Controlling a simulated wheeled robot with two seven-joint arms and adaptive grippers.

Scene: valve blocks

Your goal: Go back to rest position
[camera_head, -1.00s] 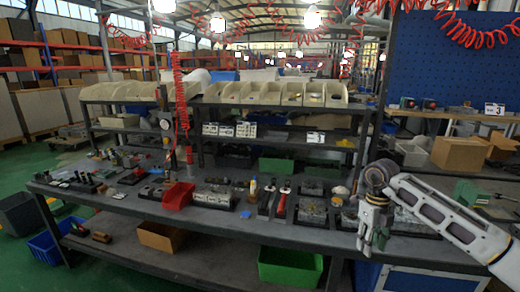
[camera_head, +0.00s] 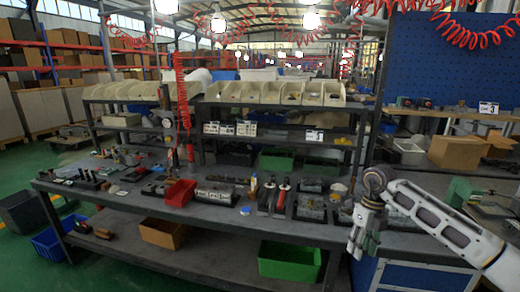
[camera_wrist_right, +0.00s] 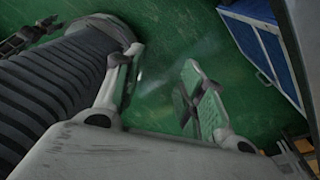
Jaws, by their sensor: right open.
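My right gripper (camera_head: 363,240) hangs at the right end of the workbench, in front of its edge, with the fingers pointing down. In the right wrist view the gripper (camera_wrist_right: 160,95) is open, its two fingers apart with only green floor between them. Nothing is held in it. My left gripper is in neither view.
A dark workbench (camera_head: 130,203) carries a red bin (camera_head: 180,192), black trays and metal blocks. Cream bins (camera_head: 290,92) line the shelf behind. Green (camera_head: 290,262) and brown (camera_head: 162,234) boxes sit on the lower shelf. A blue cabinet (camera_wrist_right: 262,45) shows in the right wrist view.

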